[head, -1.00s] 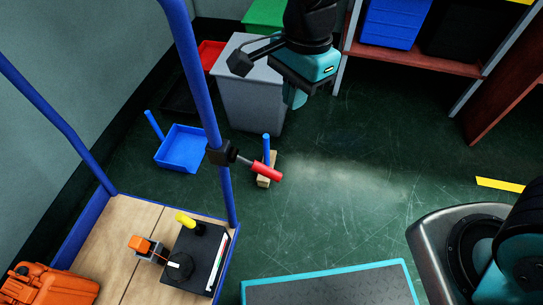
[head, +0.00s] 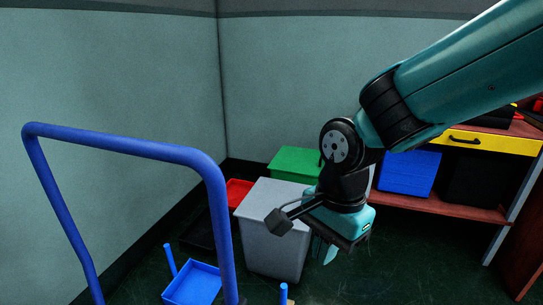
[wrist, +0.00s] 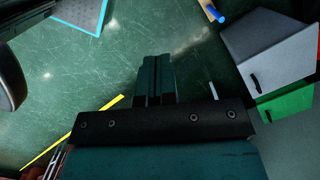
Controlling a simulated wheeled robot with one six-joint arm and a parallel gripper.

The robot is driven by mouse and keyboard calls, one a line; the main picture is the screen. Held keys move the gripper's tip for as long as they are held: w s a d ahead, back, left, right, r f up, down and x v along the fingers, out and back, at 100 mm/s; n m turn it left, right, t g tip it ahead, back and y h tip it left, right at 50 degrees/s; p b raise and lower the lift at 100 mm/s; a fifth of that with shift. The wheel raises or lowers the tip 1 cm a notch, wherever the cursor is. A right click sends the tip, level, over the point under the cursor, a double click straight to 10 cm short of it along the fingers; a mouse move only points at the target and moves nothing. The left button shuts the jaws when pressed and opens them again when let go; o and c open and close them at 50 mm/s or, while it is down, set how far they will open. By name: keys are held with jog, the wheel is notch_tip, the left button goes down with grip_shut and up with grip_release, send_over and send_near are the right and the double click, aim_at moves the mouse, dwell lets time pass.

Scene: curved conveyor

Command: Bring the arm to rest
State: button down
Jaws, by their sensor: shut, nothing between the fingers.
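My gripper (head: 326,252) hangs from my teal arm in the head view, pointing down in front of the grey bin's right side. In the wrist view my gripper's two fingers (wrist: 157,66) lie side by side, shut with nothing between them, above the bare green floor. The arm reaches in from the upper right of the head view and bends down at the wrist.
A grey bin (head: 262,225) and a green bin (head: 296,161) stand by the corner. A blue trolley handle (head: 120,142) rises at left, with a blue tray (head: 195,285) beyond it. A shelf (head: 440,207) holding a blue bin (head: 408,172) stands right. Open floor (wrist: 75,70) shows below.

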jog(key=s+d+r+n+y, duration=0.2)
jog(key=s+d+r+n, duration=0.15)
jog(key=s+n, duration=0.4)
jog(key=s+d+r+n+y, duration=0.15)
jog(key=s+r+n, duration=0.3)
jog(key=n, duration=0.55)
notch_tip(320, 180, up, 26)
jog(key=p, duration=2.8)
jog(key=shift+d+r+t, duration=0.25)
jog(key=shift+d+t, duration=0.05)
jog(key=shift+d, duration=0.05)
jog(key=shift+h, duration=0.25)
